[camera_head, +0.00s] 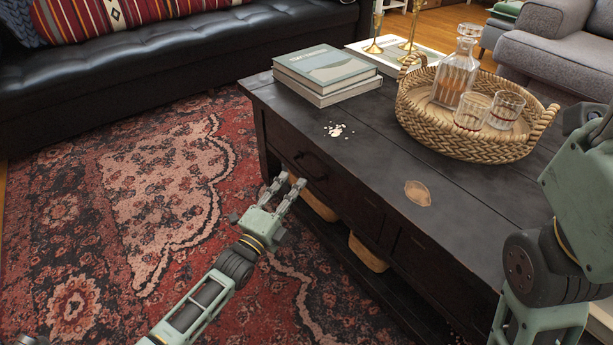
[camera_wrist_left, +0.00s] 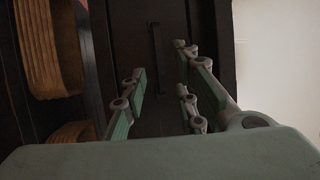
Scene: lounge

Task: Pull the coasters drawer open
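The dark wooden coffee table (camera_head: 375,132) has a drawer (camera_head: 284,140) in its long side, and the drawer looks closed. A dark bar handle (camera_head: 311,166) sits on the drawer front. The handle also shows in the left wrist view (camera_wrist_left: 156,58), upright in that picture. My left gripper (camera_head: 290,181) is open and empty, just in front of the drawer and a little below the handle in the head view. In the left wrist view its fingers (camera_wrist_left: 160,82) are spread to either side of the handle's line, with the handle beyond them. My right arm stands at the right edge; its gripper is out of view.
Books (camera_head: 325,71), a woven tray (camera_head: 425,122) with a decanter and glasses, white crumbs (camera_head: 336,130) and a tan round piece (camera_head: 417,193) are on the tabletop. Baskets (camera_head: 367,253) sit on the lower shelf. The patterned rug (camera_head: 110,225) in front is clear.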

